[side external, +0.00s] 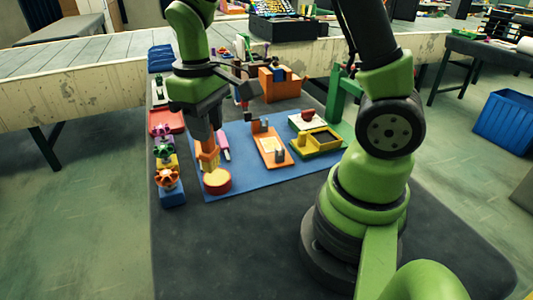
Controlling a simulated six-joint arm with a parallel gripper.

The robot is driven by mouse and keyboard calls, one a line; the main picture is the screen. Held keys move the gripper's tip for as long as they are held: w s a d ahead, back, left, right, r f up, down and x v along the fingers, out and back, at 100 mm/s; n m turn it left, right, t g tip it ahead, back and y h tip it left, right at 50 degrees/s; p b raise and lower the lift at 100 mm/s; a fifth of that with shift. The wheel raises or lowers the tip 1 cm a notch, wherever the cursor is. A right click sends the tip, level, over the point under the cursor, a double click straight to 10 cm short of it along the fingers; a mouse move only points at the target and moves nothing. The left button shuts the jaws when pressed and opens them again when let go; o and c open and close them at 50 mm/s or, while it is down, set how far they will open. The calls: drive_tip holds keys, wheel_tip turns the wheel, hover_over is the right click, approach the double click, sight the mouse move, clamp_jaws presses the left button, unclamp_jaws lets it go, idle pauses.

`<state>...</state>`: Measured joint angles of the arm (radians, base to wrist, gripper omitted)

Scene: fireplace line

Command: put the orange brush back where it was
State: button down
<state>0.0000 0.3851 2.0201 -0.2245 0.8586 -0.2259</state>
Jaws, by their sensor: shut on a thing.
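My gripper (207,142) points down over the left part of the blue mat (240,183). It is shut on an orange piece, which looks like the orange brush (209,160). The brush hangs upright below the fingers. Its lower end is close above or behind a round yellow-orange block (217,182); I cannot tell whether they touch. My fingers hide the upper part of the brush.
A pink piece (223,147) lies just right of the gripper. An orange board (272,150) and a yellow tray (318,142) are further right on the mat. Coloured blocks with knobs (168,180) line the left edge. The dark table front is clear.

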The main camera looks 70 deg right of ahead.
drive_tip(key=s+d+f+m, duration=0.1)
drive_tip(key=s+d+m, duration=0.3)
drive_tip(key=d, duration=0.5)
drive_tip(key=shift+s+d+f+m, duration=0.15)
drive_tip(key=shift+d+f+m, duration=0.2)
drive_tip(key=shift+m, duration=0.65)
wheel_tip(320, 180, down, 8)
drive_tip(key=shift+r, duration=0.2)
drive_tip(key=shift+f, duration=0.6)
drive_tip(key=c, duration=1.2)
unclamp_jaws()
drive_tip(key=shift+o, duration=0.4)
drive_tip(key=o, duration=0.5)
drive_tip(key=shift+c, duration=0.2)
